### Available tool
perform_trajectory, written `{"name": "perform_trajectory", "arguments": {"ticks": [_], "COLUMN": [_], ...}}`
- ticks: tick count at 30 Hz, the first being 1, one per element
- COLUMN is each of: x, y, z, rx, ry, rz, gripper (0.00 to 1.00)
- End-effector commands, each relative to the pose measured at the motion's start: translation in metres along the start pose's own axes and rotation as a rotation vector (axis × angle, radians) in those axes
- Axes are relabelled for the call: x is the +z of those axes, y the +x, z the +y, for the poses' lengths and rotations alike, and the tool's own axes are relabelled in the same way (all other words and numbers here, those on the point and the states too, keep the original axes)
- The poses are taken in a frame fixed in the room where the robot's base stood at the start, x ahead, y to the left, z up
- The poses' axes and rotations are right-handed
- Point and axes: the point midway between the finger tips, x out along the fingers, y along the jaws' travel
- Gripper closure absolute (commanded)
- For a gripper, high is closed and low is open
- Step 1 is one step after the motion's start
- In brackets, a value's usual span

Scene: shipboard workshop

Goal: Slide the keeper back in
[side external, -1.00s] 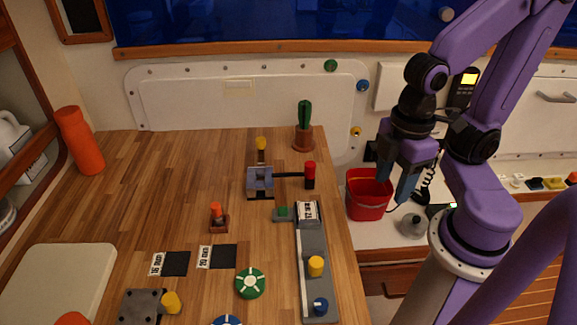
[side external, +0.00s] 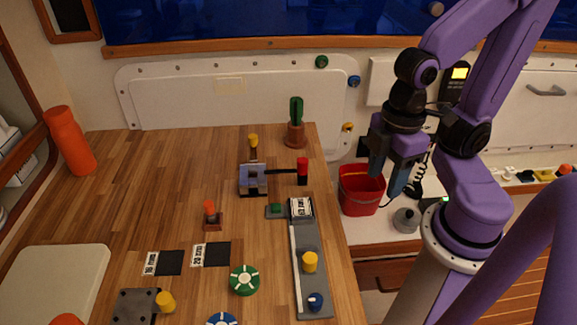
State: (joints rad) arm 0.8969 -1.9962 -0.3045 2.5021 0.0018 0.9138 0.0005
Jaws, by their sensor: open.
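My gripper (side external: 385,173) hangs open and empty beyond the right edge of the wooden table, in front of the red bucket and apart from everything on the table. I cannot tell for certain which part is the keeper. A grey rail (side external: 309,242) along the table's right side carries a yellow knob (side external: 310,262) and a blue knob (side external: 315,301). A small grey block device (side external: 252,181) has a dark bar ending in a red grip (side external: 302,170), with a yellow-topped post (side external: 253,142) behind it. A dark plate (side external: 133,307) with a yellow knob (side external: 165,302) sits at front left.
A red bucket (side external: 361,196) stands off the table's right edge. A cactus pot (side external: 295,134) stands at the back right of the table and an orange bottle (side external: 70,142) at the left. A green dial (side external: 244,280) sits near the front. The table's left-middle is clear.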

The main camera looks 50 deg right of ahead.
Motion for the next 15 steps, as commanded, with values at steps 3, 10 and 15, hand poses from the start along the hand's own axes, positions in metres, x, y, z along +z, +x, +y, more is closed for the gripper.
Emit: {"name": "perform_trajectory", "arguments": {"ticks": [3,10,15], "x": [0.000,-0.016,-0.042], "y": [0.000,-0.009,-0.027], "z": [0.000,0.014,0.045], "rx": [0.000,0.002,0.005], "ry": [0.000,0.063,0.188], "rz": [0.000,-0.001,-0.007], "gripper": [0.48,0.48,0.48]}}
